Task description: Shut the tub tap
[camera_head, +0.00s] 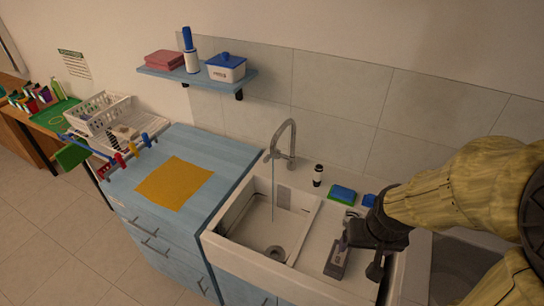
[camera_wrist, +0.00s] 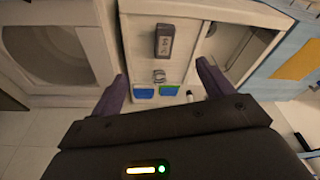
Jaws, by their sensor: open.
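The metal tap (camera_head: 291,140) has a curved neck and stands behind the tub at its back rim. A thin stream falls from its spout into the white tub (camera_head: 235,258), near the round drain. A small lever seems to sit by the tap's base, but its position is too small to tell. The tap is not clear in that view.
A blue-green sponge (camera_head: 342,193), a blue item (camera_head: 369,200) and a small bottle (camera_head: 318,175) stand along the back, right of the tap. A blue cabinet (camera_head: 225,155) with an orange mat (camera_head: 174,182) is left.

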